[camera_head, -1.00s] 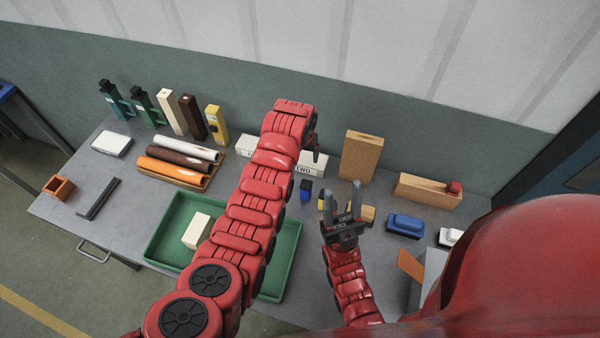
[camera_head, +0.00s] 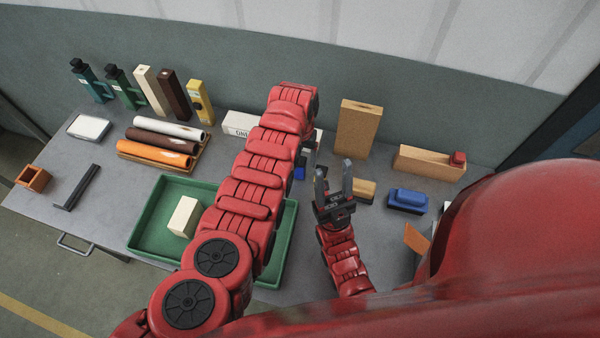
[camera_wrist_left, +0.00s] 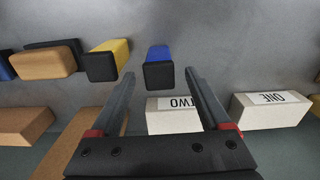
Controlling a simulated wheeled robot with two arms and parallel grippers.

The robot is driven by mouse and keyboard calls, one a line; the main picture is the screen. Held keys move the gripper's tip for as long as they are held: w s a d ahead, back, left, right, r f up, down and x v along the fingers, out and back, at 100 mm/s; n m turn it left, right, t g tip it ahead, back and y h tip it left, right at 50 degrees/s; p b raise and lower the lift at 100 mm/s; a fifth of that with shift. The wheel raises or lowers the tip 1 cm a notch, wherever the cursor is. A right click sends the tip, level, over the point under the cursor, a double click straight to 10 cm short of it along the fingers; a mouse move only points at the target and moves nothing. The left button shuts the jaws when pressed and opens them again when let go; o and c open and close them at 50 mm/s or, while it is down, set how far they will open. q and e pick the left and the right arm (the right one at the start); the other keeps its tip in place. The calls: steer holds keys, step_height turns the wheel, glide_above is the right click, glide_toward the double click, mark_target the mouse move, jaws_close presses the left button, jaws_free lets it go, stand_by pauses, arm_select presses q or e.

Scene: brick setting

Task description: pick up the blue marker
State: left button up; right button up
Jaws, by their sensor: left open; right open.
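The blue marker (camera_wrist_left: 158,66), a blue block with a black end, lies in the left wrist view just beyond the gap between my left fingertips. In the head view a small blue part of it (camera_head: 300,172) shows beside my left arm, which hides the rest. My left gripper (camera_wrist_left: 160,74) is open, its two fingers spread on either side of the marker's black end in the picture, with nothing held. In the head view it is mostly hidden by its own arm. My right gripper (camera_head: 333,166) is open and empty, fingers pointing up the picture, right of the marker.
A yellow block with a black end (camera_wrist_left: 108,60) lies left of the marker in the wrist view. White blocks labelled TWO (camera_wrist_left: 172,116) and ONE (camera_wrist_left: 270,110) are close by. A blue eraser-like block (camera_head: 408,200), a tall wooden block (camera_head: 358,130) and a green tray (camera_head: 150,225) surround the arms.

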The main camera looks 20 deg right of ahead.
mark_target(300, 168)
arm_select(q)
steer(key=shift+s+f, duration=0.1)
steer(key=shift+f, duration=0.3)
step_height(300, 168, down, 5)
steer(key=b, duration=0.3)
steer(key=shift+s+a+r+b, duration=0.1)
steer(key=shift+r+b, duration=0.1)
steer(key=shift+b, duration=0.2)
steer(key=shift+r, duration=0.15)
steer(key=shift+c, duration=0.3)
jaws_close()
